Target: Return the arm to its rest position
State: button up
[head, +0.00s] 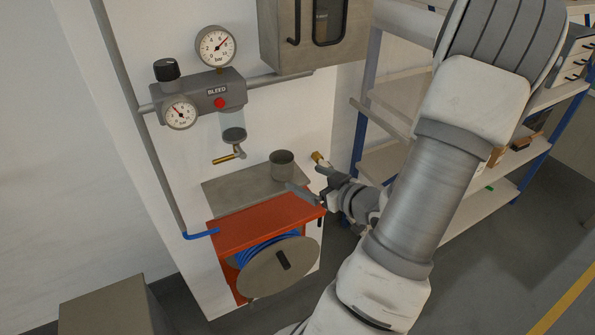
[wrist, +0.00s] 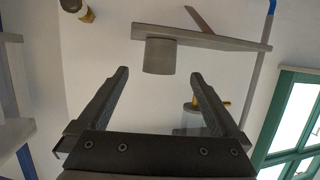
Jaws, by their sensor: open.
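My gripper (head: 305,182) is at the middle of the head view, in front of the wall and close to the right side of a grey metal shelf plate (head: 228,195). In the wrist view my gripper (wrist: 158,85) has its two dark fingers spread wide with nothing between them. My arm (head: 430,190) runs across the right half of the head view and hides part of the shelving behind it. A grey cup (head: 282,164) stands on the shelf plate near my gripper. The cup also shows past the fingertips in the wrist view (wrist: 160,57), apart from them.
A wall panel with gauges (head: 216,46) and a red button (head: 219,103) is at upper left. A grey cabinet (head: 285,35) hangs above. An orange hose-reel housing (head: 262,222) sits below the plate. A brass fitting (head: 319,159) is beside my gripper. Shelving (head: 400,158) stands right.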

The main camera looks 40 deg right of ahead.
jog(key=shift+s+r, duration=0.15)
jog(key=shift+s, duration=0.3)
dwell(0.3)
